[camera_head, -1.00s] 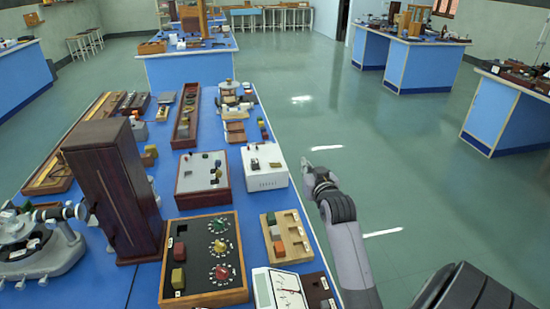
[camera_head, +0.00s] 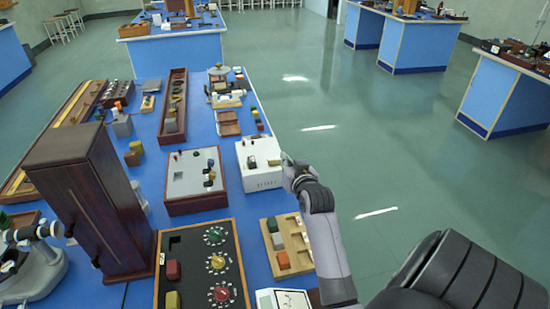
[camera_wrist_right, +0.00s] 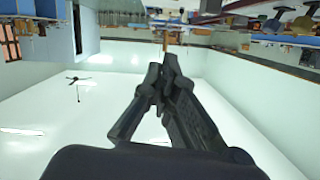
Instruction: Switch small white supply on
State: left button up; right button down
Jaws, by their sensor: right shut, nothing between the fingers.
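The small white supply (camera_head: 262,178) is a white box near the right edge of the blue bench, with dark terminals or knobs and a small yellowish part on its top. The position of its switch is too small to tell. My right gripper (camera_head: 284,159) is at the supply's right side, with its tip at or very near the top right edge; I cannot tell whether it touches. In the right wrist view its fingers (camera_wrist_right: 161,82) are closed together with nothing between them. My left gripper is not in view.
A wood-framed panel box (camera_head: 195,182) stands left of the supply. Nearer are a dark board with dials (camera_head: 238,252) and a wooden block tray (camera_head: 296,242). A tall dark wooden case (camera_head: 90,200) stands at left. Open floor lies right of the bench.

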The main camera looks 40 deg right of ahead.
jog(key=p, duration=0.1)
send_over(275, 163)
jog(key=s, duration=0.2)
jog(key=shift+w+a+f, duration=0.1)
jog(key=shift+a+f, duration=0.05)
jog(key=shift+f, duration=0.45)
jog(key=shift+w+a+f, duration=0.1)
jog(key=shift+a+f, duration=0.05)
jog(key=shift+f, duration=0.45)
notch_tip(275, 163, down, 3)
jog(key=shift+w+a+r+p, duration=0.15)
jog(key=shift+r+p, duration=0.05)
jog(key=shift+p, duration=0.15)
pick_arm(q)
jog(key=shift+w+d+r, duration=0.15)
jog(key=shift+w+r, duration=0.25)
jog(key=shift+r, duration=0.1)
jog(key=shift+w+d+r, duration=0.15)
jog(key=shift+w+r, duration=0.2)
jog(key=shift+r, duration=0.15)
pick_arm(e)
jog(key=shift+a+f, duration=0.1)
jog(key=shift+f, duration=0.7)
